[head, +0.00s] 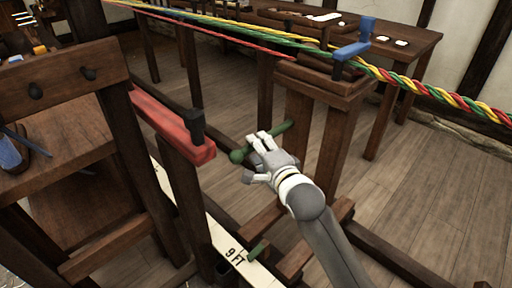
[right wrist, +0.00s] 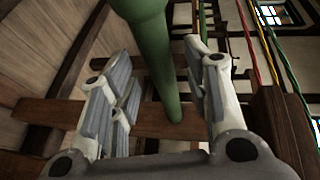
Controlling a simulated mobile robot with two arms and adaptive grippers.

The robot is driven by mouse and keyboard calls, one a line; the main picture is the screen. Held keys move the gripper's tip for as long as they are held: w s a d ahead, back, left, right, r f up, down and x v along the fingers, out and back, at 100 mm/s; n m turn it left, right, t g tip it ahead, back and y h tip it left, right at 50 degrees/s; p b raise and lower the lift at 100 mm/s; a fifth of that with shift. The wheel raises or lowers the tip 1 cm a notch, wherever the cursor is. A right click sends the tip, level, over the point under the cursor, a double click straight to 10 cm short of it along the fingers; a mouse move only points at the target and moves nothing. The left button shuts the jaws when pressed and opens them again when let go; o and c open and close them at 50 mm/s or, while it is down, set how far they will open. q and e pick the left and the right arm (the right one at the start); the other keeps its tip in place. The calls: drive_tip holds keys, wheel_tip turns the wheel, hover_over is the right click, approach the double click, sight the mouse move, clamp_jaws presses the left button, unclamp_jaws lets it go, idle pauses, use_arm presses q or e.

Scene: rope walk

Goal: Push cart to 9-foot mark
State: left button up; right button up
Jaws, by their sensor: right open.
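The wooden cart (head: 335,125) stands right of centre in the head view, with a blue fitting (head: 352,50) on top at the rope. Its green handle (head: 284,128) sticks out to the left, with a rounded end. My right gripper (head: 254,158) is open at the handle. In the right wrist view, the fingers of my right gripper (right wrist: 152,75) stand on either side of the green handle (right wrist: 155,65), with gaps visible. A green pointer (head: 258,249) low on the cart lies over the white floor strip beside the "9 FT" mark (head: 234,254). My left gripper is not in view.
A twisted rope (head: 430,92) of red, yellow and green strands crosses the top. A wooden frame with a red beam (head: 172,120) stands left of my right gripper. A long table (head: 405,40) is behind. The plank floor (head: 440,210) at right is clear.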

drive_tip(key=shift+x, duration=1.35)
clamp_jaws()
